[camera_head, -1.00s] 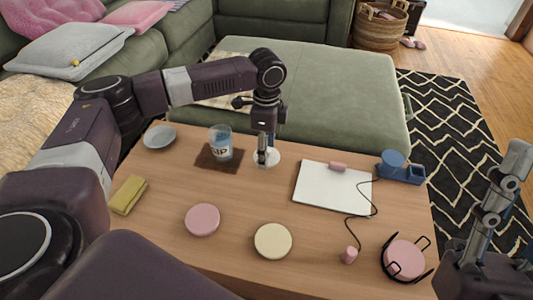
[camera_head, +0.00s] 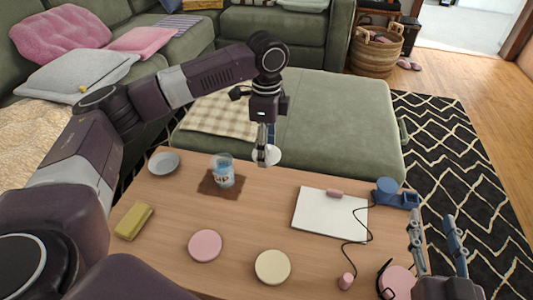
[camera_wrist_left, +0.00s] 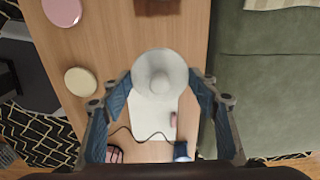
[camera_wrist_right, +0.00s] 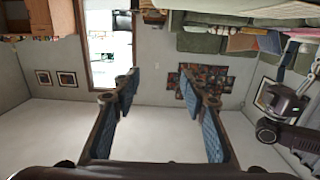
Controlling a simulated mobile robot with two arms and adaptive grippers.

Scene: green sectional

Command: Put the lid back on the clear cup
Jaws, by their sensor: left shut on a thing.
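The clear cup (camera_head: 223,172) stands upright and uncovered on a brown coaster (camera_head: 207,188) at the back left of the table. It has lettering on its front. My left gripper (camera_head: 262,158) is shut on the round white lid (camera_head: 272,154), to the right of the cup and apart from it. The lid looks raised off the table. My right gripper (camera_head: 436,232) is open and empty at the table's right front.
A grey bowl (camera_head: 164,162) is left of the cup, a yellow cloth (camera_head: 134,221) nearer. Pink (camera_head: 205,245) and cream discs (camera_head: 272,267) lie in front. A white pad (camera_head: 328,213), a cord and a blue holder (camera_head: 397,195) are right. The middle of the table is clear.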

